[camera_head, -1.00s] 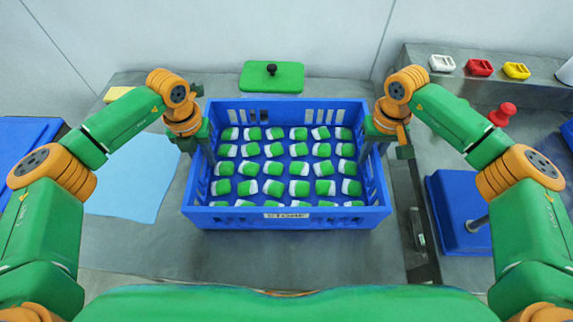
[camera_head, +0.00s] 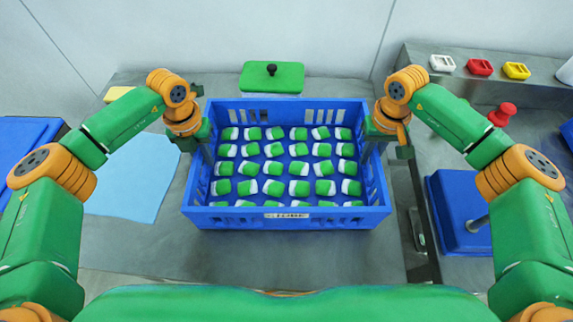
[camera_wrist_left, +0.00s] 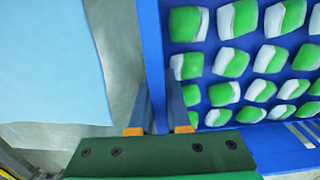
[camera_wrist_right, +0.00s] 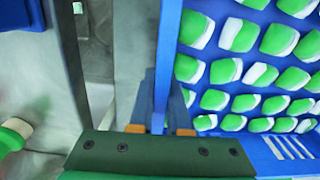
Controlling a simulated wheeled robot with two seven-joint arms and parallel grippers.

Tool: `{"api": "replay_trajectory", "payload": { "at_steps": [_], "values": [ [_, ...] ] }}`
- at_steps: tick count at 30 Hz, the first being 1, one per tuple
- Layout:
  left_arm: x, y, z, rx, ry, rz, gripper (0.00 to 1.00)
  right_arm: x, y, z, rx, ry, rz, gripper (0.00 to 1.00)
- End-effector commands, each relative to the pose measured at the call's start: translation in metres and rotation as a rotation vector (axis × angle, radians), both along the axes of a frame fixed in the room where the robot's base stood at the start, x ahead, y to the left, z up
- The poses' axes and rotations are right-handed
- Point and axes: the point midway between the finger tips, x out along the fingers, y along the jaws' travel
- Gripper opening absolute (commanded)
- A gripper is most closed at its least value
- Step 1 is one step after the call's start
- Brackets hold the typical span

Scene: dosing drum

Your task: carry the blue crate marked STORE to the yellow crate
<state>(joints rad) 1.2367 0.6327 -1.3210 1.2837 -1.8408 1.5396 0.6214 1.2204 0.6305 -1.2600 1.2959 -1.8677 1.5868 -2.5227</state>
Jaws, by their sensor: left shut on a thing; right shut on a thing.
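The blue crate (camera_head: 235,219) is in the middle of the head view, with a small white label (camera_head: 288,215) on its front wall; the lettering is too small to read surely. It holds several rows of green-and-white packets (camera_head: 299,168). My left gripper (camera_head: 209,150) is shut on the crate's left wall, one finger inside and one outside, as the left wrist view (camera_wrist_left: 160,112) shows. My right gripper (camera_head: 367,150) is shut on the right wall in the same way, seen in the right wrist view (camera_wrist_right: 160,108). No yellow crate can be made out.
A light-blue sheet (camera_head: 130,180) lies left of the crate. A green-lidded box (camera_head: 272,78) stands behind it. At right are a blue tray with a post (camera_head: 455,215), a red knob (camera_head: 503,114) and white, red and yellow pieces (camera_head: 479,67). Bare grey table shows in front.

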Motion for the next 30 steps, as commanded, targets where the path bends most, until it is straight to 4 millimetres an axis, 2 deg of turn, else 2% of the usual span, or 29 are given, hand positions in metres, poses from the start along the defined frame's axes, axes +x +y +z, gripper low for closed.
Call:
{"api": "replay_trajectory", "payload": {
  "at_steps": [22,26,30],
  "values": [
    [0.001,0.000,0.004,-0.001,-0.002,0.000,0.00,0.001,0.000,0.004,0.001,-0.004,0.000,0.00],
    [0.001,0.000,0.013,-0.001,-0.002,0.000,0.00,0.001,0.000,0.013,0.001,-0.004,0.000,0.00],
    [0.001,0.000,0.031,-0.001,-0.002,0.000,0.00,0.001,0.000,0.031,0.001,-0.004,0.000,0.00]
  ]
}}
